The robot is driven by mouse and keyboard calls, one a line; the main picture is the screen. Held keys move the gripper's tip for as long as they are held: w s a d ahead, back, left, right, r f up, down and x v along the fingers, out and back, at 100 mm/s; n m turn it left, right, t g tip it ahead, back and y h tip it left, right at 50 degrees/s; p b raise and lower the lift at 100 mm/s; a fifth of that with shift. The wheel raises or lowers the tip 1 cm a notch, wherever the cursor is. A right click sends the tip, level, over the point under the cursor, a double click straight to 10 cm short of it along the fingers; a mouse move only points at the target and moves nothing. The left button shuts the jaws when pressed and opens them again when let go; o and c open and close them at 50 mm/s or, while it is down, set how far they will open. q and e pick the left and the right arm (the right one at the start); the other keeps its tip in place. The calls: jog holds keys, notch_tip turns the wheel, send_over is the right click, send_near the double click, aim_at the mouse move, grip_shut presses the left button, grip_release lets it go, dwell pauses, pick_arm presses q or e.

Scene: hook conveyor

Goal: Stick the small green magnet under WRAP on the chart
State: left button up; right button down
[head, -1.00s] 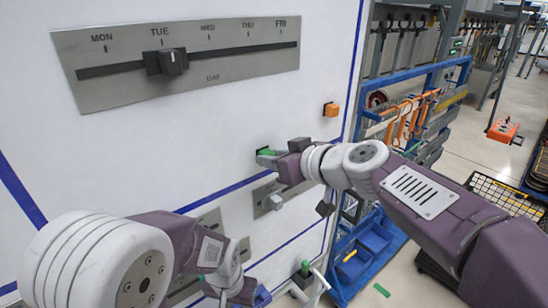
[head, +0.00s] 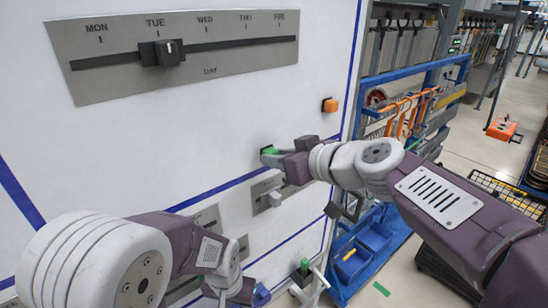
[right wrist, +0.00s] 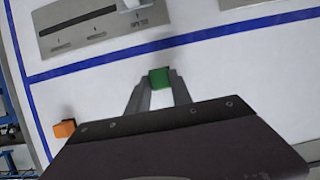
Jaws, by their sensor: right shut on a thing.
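The small green magnet (head: 269,151) is between the fingertips of my right gripper (head: 274,157), in front of the white board (head: 110,150). In the right wrist view the green magnet (right wrist: 159,78) sits at the tips of both fingers, just below a blue line on the board. I cannot tell whether it touches the board. The word WRAP is not readable in either view. My left gripper (head: 240,291) is low in the head view, partly cut off, and its jaws are not clear.
A grey DAY slider panel (head: 100,83) with its black knob at TUE is on the upper board. An orange block (head: 330,105) is on the board to the right; it shows in the right wrist view too (right wrist: 64,129). Smaller grey panels (head: 268,190) are below. A blue rack (head: 380,235) stands right.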

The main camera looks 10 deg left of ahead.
jog(key=s+d+b, duration=0.1)
jog(key=d, duration=0.1)
jog(key=s+d+b, duration=0.1)
jog(key=s+d, duration=0.1)
jog(key=shift+b, duration=0.4)
dwell(0.4)
jog(key=shift+a, duration=0.1)
